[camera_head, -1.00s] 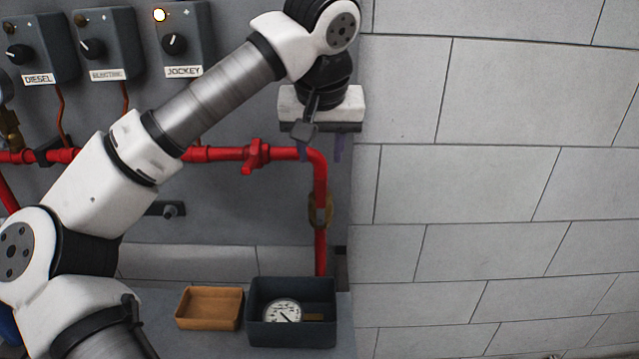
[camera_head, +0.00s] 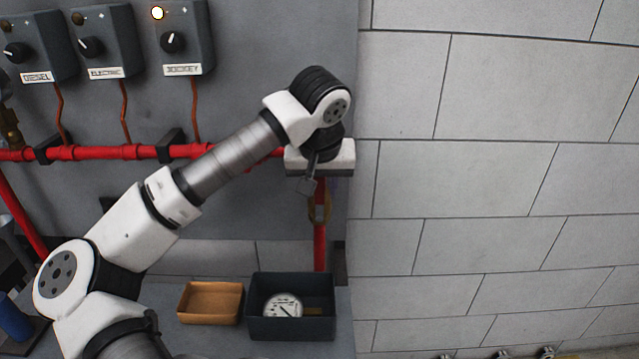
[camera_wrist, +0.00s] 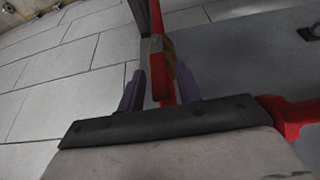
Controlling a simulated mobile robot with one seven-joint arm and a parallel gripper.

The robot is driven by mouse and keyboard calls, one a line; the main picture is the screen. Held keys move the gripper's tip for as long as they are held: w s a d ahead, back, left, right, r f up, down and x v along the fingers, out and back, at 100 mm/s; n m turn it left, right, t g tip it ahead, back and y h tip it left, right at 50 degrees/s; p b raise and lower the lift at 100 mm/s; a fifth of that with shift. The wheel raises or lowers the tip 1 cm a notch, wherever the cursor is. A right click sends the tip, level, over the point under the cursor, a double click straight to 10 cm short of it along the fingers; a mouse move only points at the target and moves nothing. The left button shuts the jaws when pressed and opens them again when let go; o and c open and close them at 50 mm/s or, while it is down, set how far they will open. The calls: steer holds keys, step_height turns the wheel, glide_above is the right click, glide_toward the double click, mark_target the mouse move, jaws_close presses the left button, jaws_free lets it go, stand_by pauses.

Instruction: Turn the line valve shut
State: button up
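A brass fitting (camera_head: 320,212) sits on the vertical red pipe (camera_head: 320,248) at the right edge of the grey panel in the head view. In the wrist view the brass fitting (camera_wrist: 160,55) shows with a red upright part (camera_wrist: 162,88) in front of it. I cannot tell if this part is a valve handle or pipe. My gripper (camera_wrist: 161,82) is open, its purple fingers on either side of the red part; contact is not clear. In the head view my gripper (camera_head: 322,187) hangs over the upper fitting, its fingers mostly hidden.
The horizontal red pipe (camera_head: 110,152) runs along the panel; a red fitting (camera_wrist: 288,115) is right of my gripper in the wrist view. Below are an orange tray (camera_head: 210,318) and a dark bin (camera_head: 290,330) holding a gauge (camera_head: 283,306). Control boxes (camera_head: 185,45) hang above.

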jaws_close()
steer(key=a+h+b, duration=0.2)
steer(key=shift+a+f+n+h+b, duration=0.15)
steer(key=shift+n+h+b, duration=0.15)
steer(key=shift+h+b, duration=0.1)
steer(key=shift+o, duration=0.9)
jaws_free()
